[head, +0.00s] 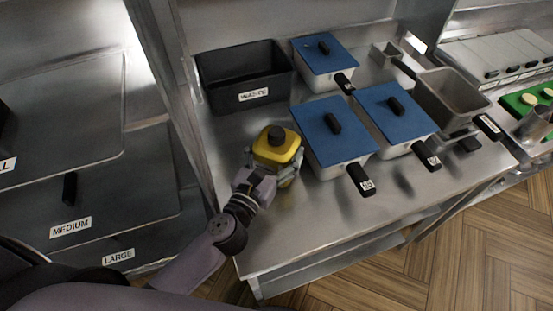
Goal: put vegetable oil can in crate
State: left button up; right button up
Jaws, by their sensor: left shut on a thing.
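The vegetable oil can (278,148) is yellow with a dark round cap and looks upright. It is at the left part of the steel counter, in front of the black crate (222,88) labelled "WASTE". My left gripper (270,171) is shut on the can from the near side; its fingers are partly hidden by the can and wrist. I cannot tell whether the can touches the counter. The crate is open at the top and its inside looks dark. My right gripper is not in view.
Blue-lidded pans (333,137) stand just right of the can, with black handles toward the front edge. Another blue-lidded pan (324,53) is right of the crate. The steel counter (227,137) is bare between crate and can.

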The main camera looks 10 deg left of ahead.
pick_arm(q)
jog(key=shift+f+b, duration=0.4)
jog(key=shift+f, duration=1)
jog(key=shift+f, duration=0.2)
jog(key=o, duration=1.5)
jog(key=shift+r, duration=0.15)
